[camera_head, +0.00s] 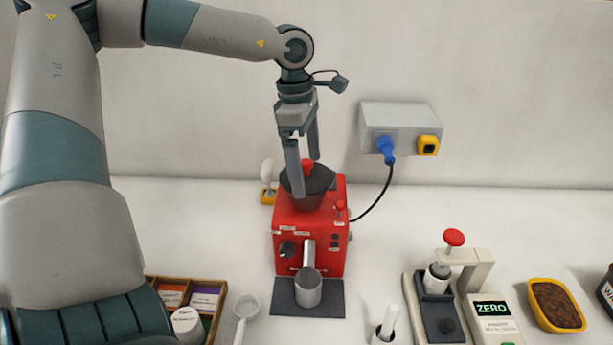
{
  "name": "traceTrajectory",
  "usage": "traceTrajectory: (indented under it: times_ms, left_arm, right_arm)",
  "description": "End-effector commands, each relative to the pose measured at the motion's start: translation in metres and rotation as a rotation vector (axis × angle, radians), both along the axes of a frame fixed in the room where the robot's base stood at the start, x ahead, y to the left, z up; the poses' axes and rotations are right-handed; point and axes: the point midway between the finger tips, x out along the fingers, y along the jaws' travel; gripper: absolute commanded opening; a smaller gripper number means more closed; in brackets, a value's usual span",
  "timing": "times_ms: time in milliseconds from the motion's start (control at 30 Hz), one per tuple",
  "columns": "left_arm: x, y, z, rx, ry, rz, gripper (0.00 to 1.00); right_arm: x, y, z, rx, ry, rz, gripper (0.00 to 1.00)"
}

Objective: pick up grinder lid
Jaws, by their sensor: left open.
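The grinder lid (318,183) is a dark round lid with a red knob (307,166) on top. It sits on the hopper of the red grinder (310,240) in the middle of the counter. My left gripper (305,178) points down over the lid. It is open, with its two fingers apart around the red knob, one of them in front of part of the lid. Whether the fingers touch the knob or the lid I cannot tell. My right gripper is not in view.
A metal cup (308,290) stands under the grinder's spout on a dark mat (331,303). A wall socket box (400,122) holds a blue plug.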

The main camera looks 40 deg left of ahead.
Motion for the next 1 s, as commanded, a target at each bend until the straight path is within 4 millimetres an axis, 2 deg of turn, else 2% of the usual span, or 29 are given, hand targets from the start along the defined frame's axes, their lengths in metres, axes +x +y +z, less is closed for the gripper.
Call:
traceTrajectory:
  times_ms: [100,167,233,267,733,867,1000]
  left_arm:
    - [0.0,0.0,0.0,0.0,0.0,0.0,1.0]
    - [0.0,0.0,0.0,0.0,0.0,0.0,0.88]
    - [0.0,0.0,0.0,0.0,0.0,0.0,0.71]
    - [0.0,0.0,0.0,0.0,0.0,0.0,0.68]
    - [0.001,0.0,0.007,0.0,-0.002,0.0,0.68]
    - [0.001,0.0,0.018,0.001,-0.004,0.0,0.68]
    - [0.001,0.0,0.039,0.002,-0.006,0.0,0.68]
  right_arm:
    - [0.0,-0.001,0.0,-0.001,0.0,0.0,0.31]
    - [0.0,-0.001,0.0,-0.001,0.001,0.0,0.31]
    - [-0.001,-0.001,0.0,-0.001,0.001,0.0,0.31]
    - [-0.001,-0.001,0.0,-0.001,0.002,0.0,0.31]
    - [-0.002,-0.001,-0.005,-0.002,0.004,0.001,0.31]
    - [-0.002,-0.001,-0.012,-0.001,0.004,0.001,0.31]
    - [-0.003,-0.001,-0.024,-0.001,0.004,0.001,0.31]
